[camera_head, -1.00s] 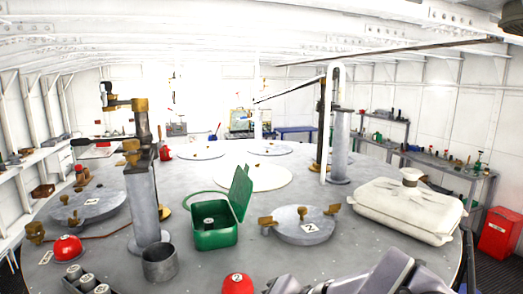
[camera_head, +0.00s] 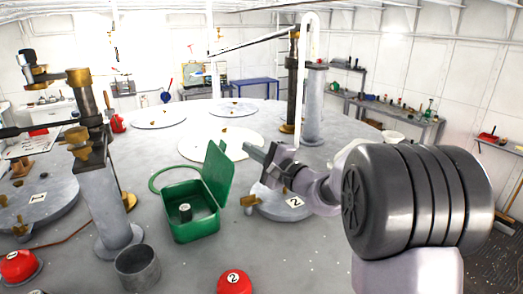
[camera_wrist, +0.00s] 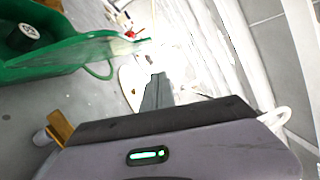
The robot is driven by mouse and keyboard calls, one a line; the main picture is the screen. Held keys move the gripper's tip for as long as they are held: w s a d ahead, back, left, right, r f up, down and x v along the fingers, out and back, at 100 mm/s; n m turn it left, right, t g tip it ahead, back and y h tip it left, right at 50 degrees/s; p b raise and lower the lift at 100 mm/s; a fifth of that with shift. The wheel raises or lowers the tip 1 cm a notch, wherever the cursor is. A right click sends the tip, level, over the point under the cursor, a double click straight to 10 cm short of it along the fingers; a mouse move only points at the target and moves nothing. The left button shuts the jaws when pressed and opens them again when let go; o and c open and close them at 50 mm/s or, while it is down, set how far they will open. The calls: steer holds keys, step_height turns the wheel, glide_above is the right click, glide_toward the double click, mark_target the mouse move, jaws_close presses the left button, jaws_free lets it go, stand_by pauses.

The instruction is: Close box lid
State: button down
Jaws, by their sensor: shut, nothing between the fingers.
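The green box (camera_head: 193,226) stands on the grey deck with its lid (camera_head: 217,173) open, upright along the box's right side. A small dark round object with a pale top (camera_head: 185,211) lies inside. My gripper (camera_head: 250,152) is shut and empty, just right of the lid's upper part; a small gap seems to part them. In the wrist view the lid (camera_wrist: 75,52) and box (camera_wrist: 22,73) are at upper left, and my shut gripper (camera_wrist: 157,80) is right of them.
A round hatch cover marked 2 (camera_head: 290,206) lies right of the box, below my arm. A red dome marked 2 (camera_head: 234,281) and a grey cup (camera_head: 138,268) are in front. A grey post (camera_head: 108,205) stands to the left.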

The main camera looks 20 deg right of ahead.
steer(key=a, duration=0.2)
steer(key=a+r+p, duration=0.1)
steer(key=a, duration=0.1)
steer(key=shift+w+a+r, duration=0.1)
steer(key=shift+w+r, duration=0.05)
